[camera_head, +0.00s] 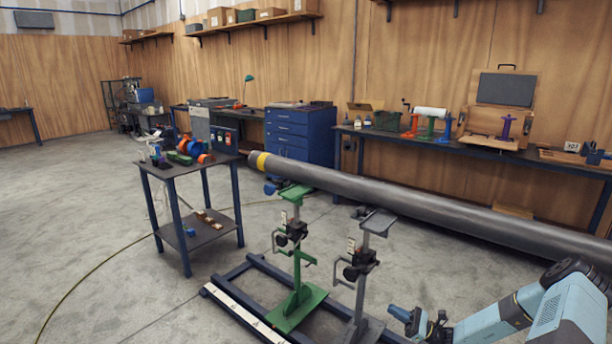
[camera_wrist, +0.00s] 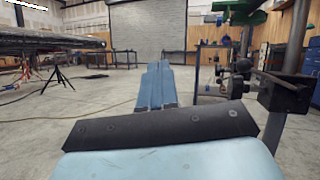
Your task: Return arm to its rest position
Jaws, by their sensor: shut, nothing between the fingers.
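My gripper (camera_head: 398,312) is low at the bottom right in the head view, in front of the grey pipe stand. In the wrist view its light blue fingers (camera_wrist: 156,68) are together with nothing between them, pointing across open floor. My blue arm runs in from the lower right corner of the head view. The long grey pipe (camera_head: 420,205) with a yellow band at its left end lies above and behind the gripper, clear of it.
The pipe rests by a green stand (camera_head: 297,255) and a grey stand (camera_head: 362,265) on a dark blue floor frame (camera_head: 225,283). In the wrist view a stand post with a dark clamp (camera_wrist: 285,92) is close on the right.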

